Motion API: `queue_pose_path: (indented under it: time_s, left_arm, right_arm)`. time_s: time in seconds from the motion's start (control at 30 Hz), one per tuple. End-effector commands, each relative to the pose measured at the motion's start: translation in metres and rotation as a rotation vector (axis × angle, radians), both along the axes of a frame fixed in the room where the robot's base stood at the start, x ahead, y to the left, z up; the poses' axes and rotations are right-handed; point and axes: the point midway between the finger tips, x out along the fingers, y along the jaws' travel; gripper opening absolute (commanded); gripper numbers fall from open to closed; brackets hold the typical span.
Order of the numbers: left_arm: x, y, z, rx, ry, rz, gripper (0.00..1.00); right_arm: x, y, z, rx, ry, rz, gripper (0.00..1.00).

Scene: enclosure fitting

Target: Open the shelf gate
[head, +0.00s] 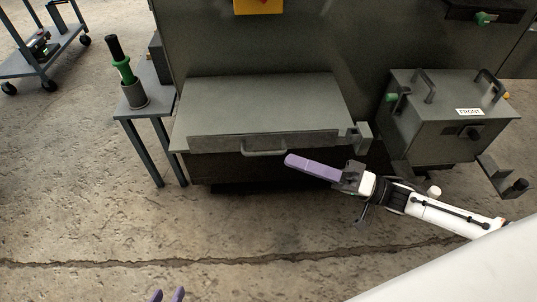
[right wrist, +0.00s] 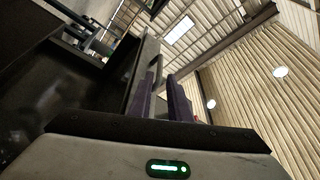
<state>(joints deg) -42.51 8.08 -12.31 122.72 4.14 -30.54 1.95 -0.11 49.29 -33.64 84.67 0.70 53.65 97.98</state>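The shelf gate seems to be the grey front edge (head: 220,144) of the wide grey shelf, with a bar handle (head: 264,153) at its middle. My right gripper (head: 290,160) comes in from the right, its purple fingers just right of the handle and close to it. In the right wrist view its two purple fingers (right wrist: 162,98) stand apart, with a grey edge and bar just beyond them. Whether they touch the handle cannot be told.
A grey box labelled FRONT (head: 450,115) stands right of the shelf. A small side table (head: 148,110) at left holds a cup (head: 134,95) with a green and black tool (head: 120,60). A cart (head: 45,50) is at upper left. The floor in front is clear.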

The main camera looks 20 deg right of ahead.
Motion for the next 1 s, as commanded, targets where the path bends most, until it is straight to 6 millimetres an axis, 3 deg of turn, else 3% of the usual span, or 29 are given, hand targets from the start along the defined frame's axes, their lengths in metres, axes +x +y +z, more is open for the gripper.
queue_pose_path:
  time_s: [0.2,0.4,0.77,0.9,1.0]
  left_arm:
    - [0.000,0.000,-0.003,-0.002,0.000,0.002,0.31]
    - [0.001,0.000,-0.002,-0.006,-0.005,0.003,0.31]
    - [0.001,-0.001,0.001,-0.009,-0.010,0.003,0.31]
    - [0.001,-0.001,0.001,-0.009,-0.010,0.003,0.31]
    - [0.001,-0.001,0.000,-0.008,-0.009,0.004,0.31]
  right_arm:
    - [0.024,0.035,0.010,0.002,-0.005,0.000,0.17]
    - [0.038,0.054,0.014,-0.001,-0.002,-0.001,0.17]
    - [0.041,0.059,0.015,-0.001,-0.001,-0.002,0.17]
    - [0.041,0.059,0.015,-0.001,-0.001,-0.002,0.00]
    - [0.041,0.058,0.015,-0.001,-0.001,-0.002,0.00]
